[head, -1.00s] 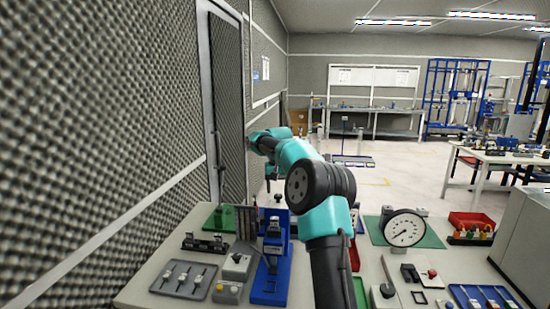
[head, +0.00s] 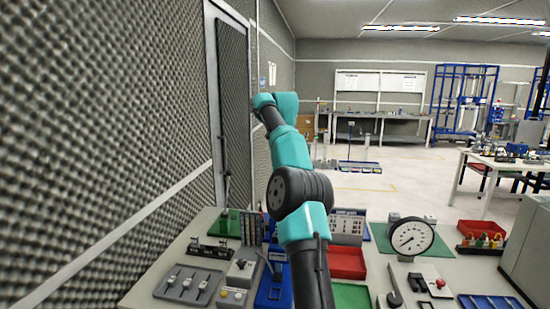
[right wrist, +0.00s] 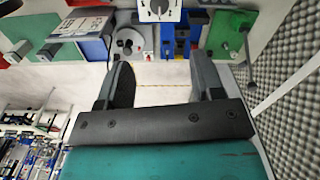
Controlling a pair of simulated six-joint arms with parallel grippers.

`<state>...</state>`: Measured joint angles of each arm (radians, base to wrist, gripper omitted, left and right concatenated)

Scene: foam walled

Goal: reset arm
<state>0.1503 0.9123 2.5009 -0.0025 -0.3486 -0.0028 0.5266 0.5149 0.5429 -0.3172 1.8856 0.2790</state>
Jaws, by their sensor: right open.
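One teal and black arm of mine rises from the bottom middle of the head view over the workbench (head: 190,265). It bends up and left, with its wrist in front of the door and far wall. Its fingers cannot be made out in the head view. In the right wrist view my right gripper (right wrist: 160,78) shows two dark fingers spread wide, with nothing between them. The bench, seen from above its far side, lies beyond the fingertips. My left gripper is not in view.
A dial gauge (head: 411,237) and a red bin (head: 345,262) stand right of the arm. A grey slider panel (head: 187,284) and a green-based fixture (head: 228,222) stand left. A foam wall (head: 100,140) closes the left side. Open floor (head: 400,180) lies behind the bench.

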